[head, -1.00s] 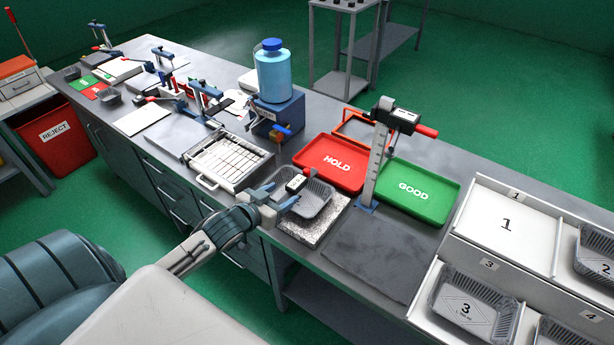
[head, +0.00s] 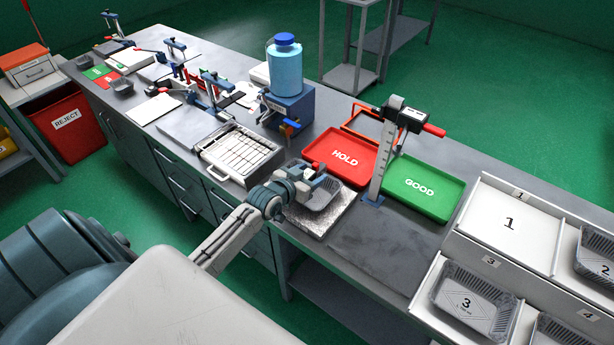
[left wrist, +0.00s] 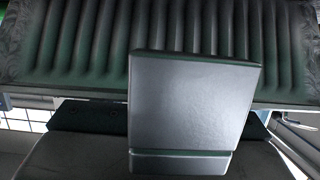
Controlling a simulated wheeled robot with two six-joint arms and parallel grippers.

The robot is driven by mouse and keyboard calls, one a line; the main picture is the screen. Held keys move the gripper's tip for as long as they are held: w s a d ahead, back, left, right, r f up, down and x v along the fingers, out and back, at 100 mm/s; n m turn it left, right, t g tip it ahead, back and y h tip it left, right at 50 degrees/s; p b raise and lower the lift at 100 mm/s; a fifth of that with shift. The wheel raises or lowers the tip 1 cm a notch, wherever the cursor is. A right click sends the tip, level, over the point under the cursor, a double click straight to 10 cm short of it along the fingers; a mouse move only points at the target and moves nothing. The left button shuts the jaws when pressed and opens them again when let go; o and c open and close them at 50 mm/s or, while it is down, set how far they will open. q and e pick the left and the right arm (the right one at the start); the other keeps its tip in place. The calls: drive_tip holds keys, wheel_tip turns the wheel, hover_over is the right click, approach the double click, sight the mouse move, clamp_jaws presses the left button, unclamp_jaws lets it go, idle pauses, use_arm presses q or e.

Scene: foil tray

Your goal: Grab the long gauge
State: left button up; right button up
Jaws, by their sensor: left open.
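A tall upright gauge (head: 383,165), with a pale graduated scale, a dark head and a red tip, stands on a blue foot between the red and green trays. It seems to be the long gauge. My left gripper (head: 314,182) is open over a ribbed foil tray (head: 325,197), left of the gauge and apart from it. The tray sits on a speckled slab (head: 325,228) and is partly hidden by my gripper. In the left wrist view the ribbed tray wall (left wrist: 215,28) fills the top, behind a plain grey block (left wrist: 195,100) I cannot identify.
The red HOLD tray (head: 318,150) and green GOOD tray (head: 445,202) flank the gauge. A blue bottle (head: 285,70) stands behind. A wire-grid box (head: 212,152) is to the left. The dark mat (head: 385,255) in front is clear; numbered bins (head: 480,240) stand right.

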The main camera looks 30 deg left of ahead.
use_arm(q)
drive_tip(key=shift+s, duration=0.1)
drive_tip(key=shift+c, duration=1.4)
drive_tip(key=c, duration=0.9)
drive_tip(key=shift+o, duration=0.2)
use_arm(e)
drive_tip(key=shift+s+d, duration=0.25)
drive_tip(key=shift+s, duration=0.25)
use_arm(q)
drive_tip(key=shift+r, duration=0.1)
